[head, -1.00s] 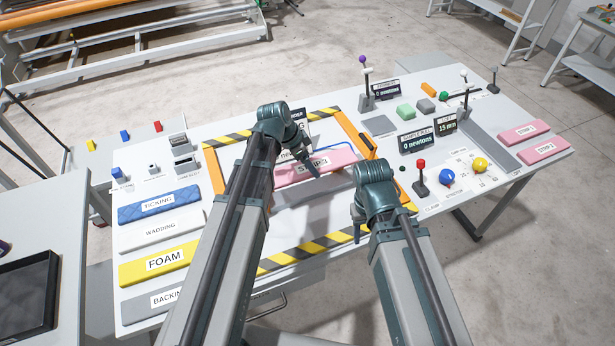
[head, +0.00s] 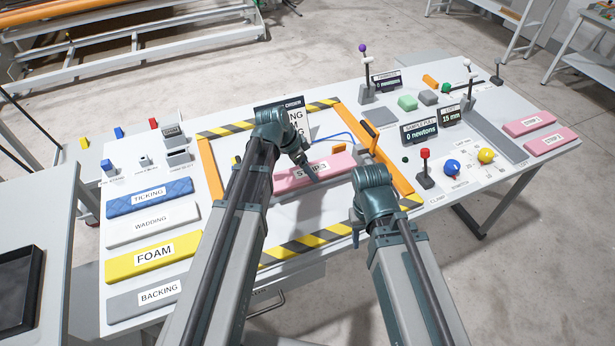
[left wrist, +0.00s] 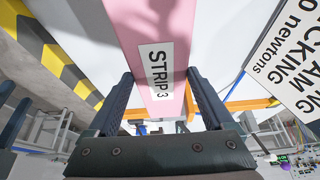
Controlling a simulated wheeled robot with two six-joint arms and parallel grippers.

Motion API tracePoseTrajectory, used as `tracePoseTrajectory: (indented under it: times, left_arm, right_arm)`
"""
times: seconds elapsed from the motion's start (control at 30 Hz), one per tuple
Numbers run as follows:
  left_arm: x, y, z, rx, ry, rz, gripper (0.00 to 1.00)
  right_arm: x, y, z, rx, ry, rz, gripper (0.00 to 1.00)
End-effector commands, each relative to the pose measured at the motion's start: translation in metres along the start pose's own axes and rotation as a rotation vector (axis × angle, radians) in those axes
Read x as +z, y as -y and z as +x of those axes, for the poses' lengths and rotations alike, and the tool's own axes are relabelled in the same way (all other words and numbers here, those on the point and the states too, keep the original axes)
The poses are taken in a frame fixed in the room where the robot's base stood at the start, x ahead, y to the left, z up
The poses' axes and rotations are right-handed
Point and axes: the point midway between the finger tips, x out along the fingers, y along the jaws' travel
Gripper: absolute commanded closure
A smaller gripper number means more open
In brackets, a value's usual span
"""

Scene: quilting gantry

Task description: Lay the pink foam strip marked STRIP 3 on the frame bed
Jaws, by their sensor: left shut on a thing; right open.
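The pink foam strip marked STRIP 3 (head: 331,164) is over the inside of the frame bed (head: 207,165), which has orange sides and yellow-black striped ends. My left gripper (head: 312,178) is shut on this strip. In the left wrist view the strip (left wrist: 140,22) runs between the two fingers of my left gripper (left wrist: 163,100), label facing the camera. A grey band shows just below the strip; I cannot tell whether the strip touches the bed. My right gripper (head: 357,238) is open and empty, low near the bed's front right corner. My left arm hides part of the bed.
Ticking (head: 150,197), wadding (head: 153,225), foam (head: 153,257) and backing (head: 157,294) pieces lie at left. Two other pink strips (head: 536,122) lie far right. Upright levers (head: 425,168), knobs (head: 453,167) and displays (head: 420,137) stand right of the bed.

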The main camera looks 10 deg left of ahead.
Motion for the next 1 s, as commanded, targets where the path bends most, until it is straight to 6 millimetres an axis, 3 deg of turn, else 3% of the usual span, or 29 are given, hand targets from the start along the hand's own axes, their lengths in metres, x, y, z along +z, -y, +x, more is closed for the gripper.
tracePoseTrajectory:
  times: [0.2,0.63,0.67,0.7,0.73,1.0]
  left_arm:
    - [0.013,0.0,0.029,0.0,0.0,0.0,0.74]
    - [0.014,0.0,0.032,0.0,0.0,0.0,0.74]
    - [0.014,0.0,0.032,0.0,0.0,0.0,0.13]
    - [0.014,0.0,0.031,0.0,0.0,0.0,0.06]
    - [0.014,0.0,0.031,0.0,0.0,0.0,0.0]
    - [0.013,0.0,0.03,0.0,0.0,0.0,0.0]
  right_arm:
    - [-0.002,0.003,0.031,0.0,0.0,0.0,0.5]
    - [-0.002,0.003,0.035,0.0,0.0,0.0,0.5]
    - [-0.002,0.003,0.035,0.0,0.0,0.0,0.5]
    - [-0.002,0.003,0.033,0.0,0.0,0.0,0.5]
    - [-0.002,0.003,0.033,0.0,0.0,0.0,0.5]
    - [-0.002,0.003,0.033,0.0,0.0,0.0,0.5]
